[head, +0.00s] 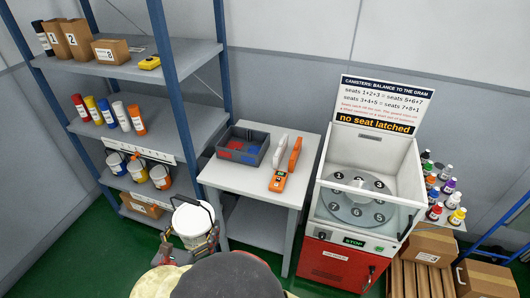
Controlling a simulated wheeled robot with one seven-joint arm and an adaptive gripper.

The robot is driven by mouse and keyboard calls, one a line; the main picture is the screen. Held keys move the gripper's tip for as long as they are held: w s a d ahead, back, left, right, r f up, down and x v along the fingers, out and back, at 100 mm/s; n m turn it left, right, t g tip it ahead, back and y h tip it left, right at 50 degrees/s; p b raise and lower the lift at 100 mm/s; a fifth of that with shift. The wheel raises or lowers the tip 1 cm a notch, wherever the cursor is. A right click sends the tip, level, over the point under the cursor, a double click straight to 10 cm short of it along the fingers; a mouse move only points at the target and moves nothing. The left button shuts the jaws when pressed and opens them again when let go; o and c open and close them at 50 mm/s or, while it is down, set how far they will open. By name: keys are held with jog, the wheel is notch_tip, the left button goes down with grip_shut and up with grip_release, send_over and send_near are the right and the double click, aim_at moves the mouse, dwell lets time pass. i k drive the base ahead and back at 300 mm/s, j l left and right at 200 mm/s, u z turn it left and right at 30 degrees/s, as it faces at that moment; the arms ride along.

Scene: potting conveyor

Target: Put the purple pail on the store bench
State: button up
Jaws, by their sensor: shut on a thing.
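A white pail (192,219) with a dark bail handle is held upright in my gripper (192,243), low in front of the shelving. The gripper is shut on its lower body, a finger on either side. I see no purple on the pail; its lower part is hidden by the gripper. A pale bench (231,176) stands just right of the pail, and its top looks higher than my gripper. No other pail in view looks clearly purple.
The bench holds a grey bin (243,148) at the back and an orange handheld device (279,180); its front left is clear. Blue-framed shelving (172,120) with several pails stands left. A canister machine (367,200) stands right.

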aim_at(234, 173)
jog(key=i+l, duration=0.15)
jog(key=i, duration=0.25)
jog(key=i+l, duration=0.1)
jog(key=i, duration=0.3)
jog(key=i+j+z, duration=0.15)
jog(key=i, duration=0.4)
